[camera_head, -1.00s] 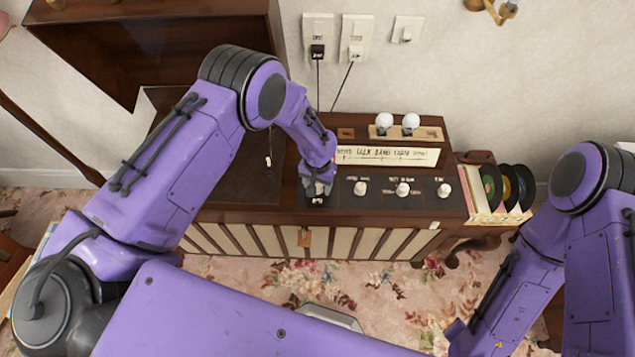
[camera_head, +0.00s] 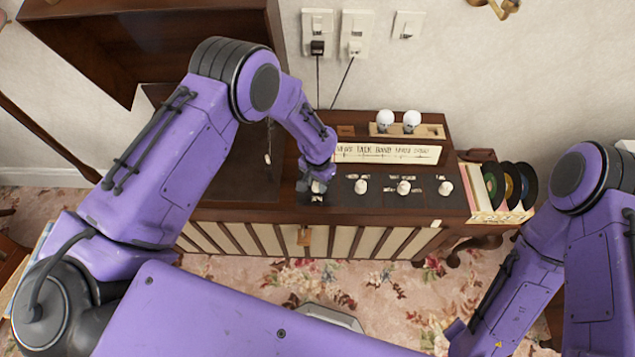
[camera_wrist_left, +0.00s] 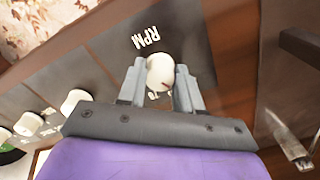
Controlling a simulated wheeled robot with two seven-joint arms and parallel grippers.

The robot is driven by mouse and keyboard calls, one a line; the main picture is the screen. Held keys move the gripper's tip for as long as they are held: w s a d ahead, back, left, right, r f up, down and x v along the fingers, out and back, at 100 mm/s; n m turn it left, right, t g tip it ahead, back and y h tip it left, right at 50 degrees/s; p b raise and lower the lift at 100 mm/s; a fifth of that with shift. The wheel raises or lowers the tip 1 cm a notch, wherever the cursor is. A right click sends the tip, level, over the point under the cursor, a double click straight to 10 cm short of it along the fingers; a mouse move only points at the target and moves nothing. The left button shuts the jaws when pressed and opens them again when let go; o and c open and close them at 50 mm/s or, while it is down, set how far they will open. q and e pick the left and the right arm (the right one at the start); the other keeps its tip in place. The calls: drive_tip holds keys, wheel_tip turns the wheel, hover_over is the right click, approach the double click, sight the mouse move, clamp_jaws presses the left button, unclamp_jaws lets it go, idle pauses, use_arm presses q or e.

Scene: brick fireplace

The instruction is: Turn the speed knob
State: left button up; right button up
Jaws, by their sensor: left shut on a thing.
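The speed knob (camera_wrist_left: 160,72), a white knob beside the label "RPM", sits on the dark control panel of the wooden cabinet. In the left wrist view my left gripper (camera_wrist_left: 160,80) has one finger on each side of this knob and is shut on it. In the head view my left gripper (camera_head: 314,186) is at the left end of the knob row and mostly covers that knob. My right arm shows at the right of the head view, but its gripper fingers are not visible.
White knobs (camera_head: 361,187), (camera_head: 403,187) and (camera_head: 445,188) stand right of my left gripper. A dial strip (camera_head: 388,153) and two white bulbs (camera_head: 398,121) are behind them. A record rack (camera_head: 488,208) is at the cabinet's right. Two cords hang from wall outlets (camera_head: 356,35).

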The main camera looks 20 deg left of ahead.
sight(317, 183)
use_arm(q)
drive_tip(key=m+b, duration=0.1)
drive_tip(key=m, duration=0.4)
drive_tip(key=shift+m, duration=0.4)
idle(0.3)
drive_tip(key=o, duration=1)
drive_tip(key=shift+o, duration=0.2)
wheel_tip(317, 183, up, 11)
drive_tip(key=b, duration=0.2)
drive_tip(key=shift+f, duration=0.2)
